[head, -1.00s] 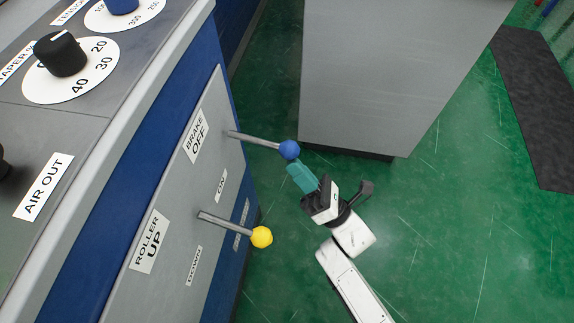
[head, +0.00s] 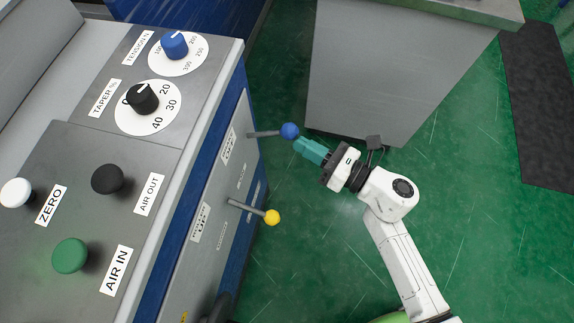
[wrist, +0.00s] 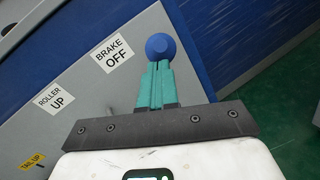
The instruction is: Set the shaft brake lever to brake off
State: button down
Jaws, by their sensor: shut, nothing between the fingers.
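The shaft brake lever is a metal rod with a blue ball knob (head: 289,131), sticking out from the grey side panel of the console. The knob also shows in the wrist view (wrist: 160,46), near a "BRAKE OFF" label (wrist: 113,54). My gripper (head: 299,146) has teal fingers that are shut and empty. Its fingertips are right at the blue knob, just below and to its right in the head view. I cannot tell whether they touch it. In the wrist view the fingertips overlap the knob's lower edge.
A second lever with a yellow knob (head: 272,217) sits below the blue one, beside a "ROLLER UP" label (wrist: 54,98). The console top carries a black dial (head: 143,98) and several buttons. A grey cabinet (head: 385,75) stands behind my gripper.

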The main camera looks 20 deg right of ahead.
jog(key=shift+w+a+r+p, duration=0.2)
jog(key=shift+a+r+p, duration=0.05)
jog(key=shift+r+p, duration=0.4)
jog(key=shift+w+r, duration=0.1)
jog(key=shift+r, duration=0.15)
jog(key=shift+f, duration=0.1)
